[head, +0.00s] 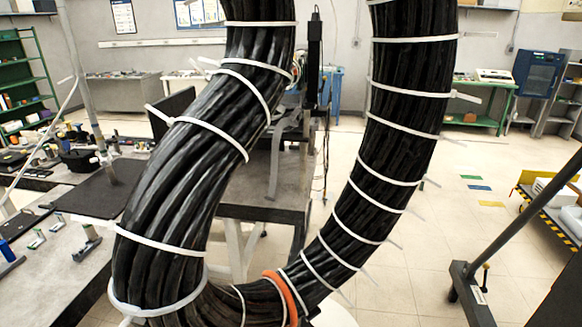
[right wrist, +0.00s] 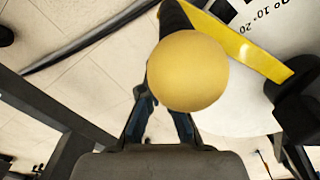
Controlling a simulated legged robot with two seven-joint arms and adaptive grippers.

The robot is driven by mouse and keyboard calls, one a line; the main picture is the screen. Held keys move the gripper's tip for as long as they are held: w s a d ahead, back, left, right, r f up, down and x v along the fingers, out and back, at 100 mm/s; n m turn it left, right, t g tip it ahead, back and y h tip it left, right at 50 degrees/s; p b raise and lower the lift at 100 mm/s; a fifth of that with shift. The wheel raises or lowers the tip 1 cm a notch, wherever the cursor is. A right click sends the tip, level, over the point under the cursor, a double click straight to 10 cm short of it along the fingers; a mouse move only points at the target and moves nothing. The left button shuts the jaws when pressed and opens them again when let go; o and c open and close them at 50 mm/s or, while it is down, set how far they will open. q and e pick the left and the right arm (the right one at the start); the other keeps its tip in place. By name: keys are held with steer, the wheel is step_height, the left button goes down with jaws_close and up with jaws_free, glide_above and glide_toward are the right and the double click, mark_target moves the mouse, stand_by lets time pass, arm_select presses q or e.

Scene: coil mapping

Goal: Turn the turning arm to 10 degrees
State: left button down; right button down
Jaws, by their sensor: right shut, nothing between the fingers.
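A yellow ball knob (right wrist: 187,72) is large in the middle of the right wrist view, with a dark stem (right wrist: 174,16) behind it. A flat yellow bar (right wrist: 262,58), seemingly the turning arm, runs from behind the knob over a white dial (right wrist: 235,112). Dial marks 10 and 20 show at the upper right; the pointer's exact reading cannot be told. My right gripper (right wrist: 158,108) is shut and empty, its fingers close to the knob and partly hidden by it. Whether they touch it is unclear. My left gripper is in neither view.
A thick black cable bundle (head: 180,190) with white ties fills the head view's middle and rises again at right (head: 400,120). An orange band (head: 287,298) circles it low down. A cluttered workbench (head: 50,270) stands at left. Tiled floor at right is mostly open.

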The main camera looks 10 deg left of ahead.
steer(key=shift+a, duration=0.15)
steer(key=shift+s+a+p, duration=0.65)
steer(key=shift+s+a, duration=0.05)
steer(key=shift+a, duration=0.2)
steer(key=shift+s+a, duration=0.1)
steer(key=shift+s+a+p, duration=0.55)
steer(key=shift+s+a, duration=0.1)
steer(key=shift+a, duration=0.25)
steer(key=shift+s+a, duration=0.1)
steer(key=shift+a, duration=0.05)
steer(key=shift+s+a+p, duration=0.25)
steer(key=shift+s+a, duration=0.05)
steer(key=shift+a, duration=0.25)
steer(key=shift+s+a+p, duration=0.2)
steer(key=shift+s+a, duration=0.1)
steer(key=shift+a, duration=0.35)
